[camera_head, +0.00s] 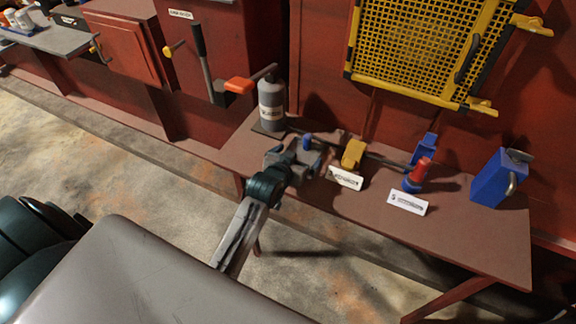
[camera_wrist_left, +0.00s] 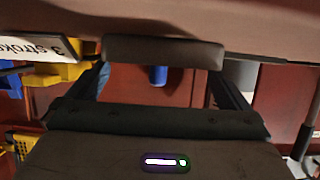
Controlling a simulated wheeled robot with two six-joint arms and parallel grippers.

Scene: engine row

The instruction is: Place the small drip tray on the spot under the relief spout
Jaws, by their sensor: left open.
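My left gripper (camera_head: 308,160) is over the left part of the red-brown bench (camera_head: 455,238), in front of a small blue knob (camera_head: 307,141). It is open. In the left wrist view a blue piece (camera_wrist_left: 158,75) shows between its fingers, past a dark bar; I see nothing clearly held. A grey bottle-like canister (camera_head: 271,104) stands behind the gripper, with a flat dark piece (camera_head: 266,130) at its foot. I cannot tell whether this piece is the small drip tray. I cannot clearly make out the relief spout or its spot. My right gripper is out of view.
To the right are a yellow block (camera_head: 353,153), a blue fitting (camera_head: 423,149), a red-topped piece (camera_head: 419,174) and a blue box (camera_head: 500,178). White labels (camera_head: 345,177) stand at the front. A yellow mesh guard (camera_head: 420,50) hangs above. The bench's right front is bare.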

